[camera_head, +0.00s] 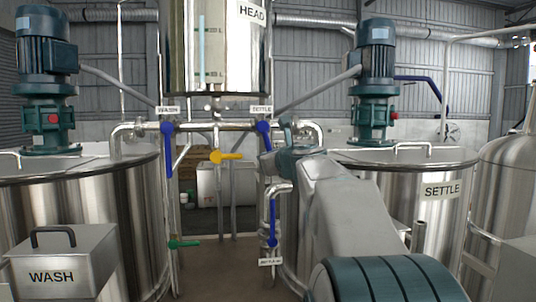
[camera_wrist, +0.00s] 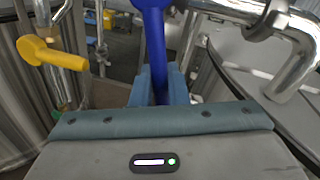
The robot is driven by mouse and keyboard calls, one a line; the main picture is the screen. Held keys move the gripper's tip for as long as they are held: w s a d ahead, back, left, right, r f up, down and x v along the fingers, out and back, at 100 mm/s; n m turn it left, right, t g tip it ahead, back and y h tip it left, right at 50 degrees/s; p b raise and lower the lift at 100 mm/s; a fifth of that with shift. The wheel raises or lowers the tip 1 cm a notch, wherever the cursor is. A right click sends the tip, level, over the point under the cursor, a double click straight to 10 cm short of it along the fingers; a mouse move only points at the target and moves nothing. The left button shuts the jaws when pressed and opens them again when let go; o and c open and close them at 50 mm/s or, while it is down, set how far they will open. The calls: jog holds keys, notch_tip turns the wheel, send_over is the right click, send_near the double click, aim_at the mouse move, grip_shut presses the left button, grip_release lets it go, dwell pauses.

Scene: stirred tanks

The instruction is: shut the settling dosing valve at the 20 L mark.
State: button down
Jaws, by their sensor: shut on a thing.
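The settling dosing valve, under the SETTLE tag, has a blue lever (camera_head: 263,130) that hangs downward from the pipe beneath the head tank. The lever also fills the upper middle of the wrist view (camera_wrist: 153,30). My gripper (camera_wrist: 158,86) is shut on this lever, with a blue-grey finger on each side of it. In the head view my gripper (camera_head: 276,150) partly hides the lever's lower end. The head tank (camera_head: 180,50) has a sight glass (camera_head: 201,45) with a pale blue column and two marks; their figures are too small to read.
The wash valve's blue lever (camera_head: 168,145) hangs down at left. A yellow lever (camera_head: 226,156) points right between them. A green lever (camera_head: 184,244) and another blue lever (camera_head: 272,222) are lower. The wash tank (camera_head: 80,215) and settle tank (camera_head: 450,215) flank the pipes.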

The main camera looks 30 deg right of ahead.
jog(key=shift+d+n, duration=0.15)
jog(key=shift+n, duration=0.15)
jog(key=c, duration=1.5)
grip_release()
jog(key=shift+s, duration=0.1)
jog(key=s, duration=0.4)
jog(key=s+a+b, duration=0.1)
jog(key=s, duration=0.4)
jog(key=s+b, duration=0.1)
jog(key=s, duration=0.3)
jog(key=shift+s+a+r, duration=0.15)
jog(key=shift+s+r, duration=0.15)
jog(key=shift+r, duration=0.1)
jog(key=shift+o, duration=0.5)
